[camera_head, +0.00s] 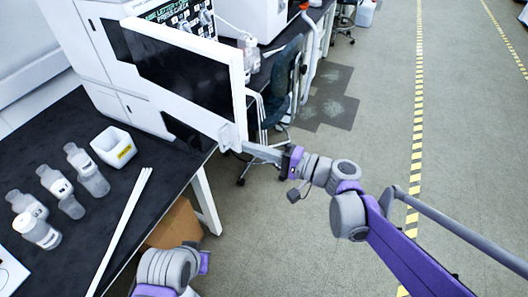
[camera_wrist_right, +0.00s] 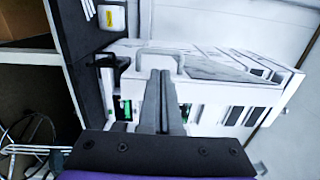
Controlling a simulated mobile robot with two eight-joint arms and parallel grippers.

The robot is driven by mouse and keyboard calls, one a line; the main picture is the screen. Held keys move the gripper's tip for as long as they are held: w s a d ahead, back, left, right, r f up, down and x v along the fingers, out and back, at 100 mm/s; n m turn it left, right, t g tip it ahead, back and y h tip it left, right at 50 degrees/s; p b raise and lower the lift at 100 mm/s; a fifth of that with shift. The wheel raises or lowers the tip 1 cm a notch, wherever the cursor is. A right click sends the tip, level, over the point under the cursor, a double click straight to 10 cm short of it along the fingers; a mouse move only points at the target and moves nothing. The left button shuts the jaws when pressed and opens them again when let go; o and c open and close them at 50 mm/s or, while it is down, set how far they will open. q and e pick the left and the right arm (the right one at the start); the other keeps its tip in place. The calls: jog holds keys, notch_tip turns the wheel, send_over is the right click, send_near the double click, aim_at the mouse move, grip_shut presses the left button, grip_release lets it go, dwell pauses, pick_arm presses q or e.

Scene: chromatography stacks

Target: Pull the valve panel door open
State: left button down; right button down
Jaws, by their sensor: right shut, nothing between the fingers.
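The valve panel door (camera_head: 185,72), a white frame around a dark pane, stands out at an angle from the white chromatography stack (camera_head: 85,45). My right gripper (camera_head: 240,145) is shut and empty at the door's lower right corner. In the right wrist view its closed fingers (camera_wrist_right: 161,74) reach up to a pale U-shaped handle (camera_wrist_right: 155,52), overlapping it. I cannot tell whether they touch it or sit inside it. The gripper hides part of the handle and the door behind.
The black bench (camera_head: 85,120) holds several capped bottles (camera_head: 52,180), a white bin (camera_head: 112,147) and long white rods (camera_head: 125,225). A cardboard box (camera_head: 175,225) is below. A chair (camera_head: 283,85) stands beyond the door. The floor to the right is open.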

aim_at(236, 144)
jog(key=shift+x, duration=2.2)
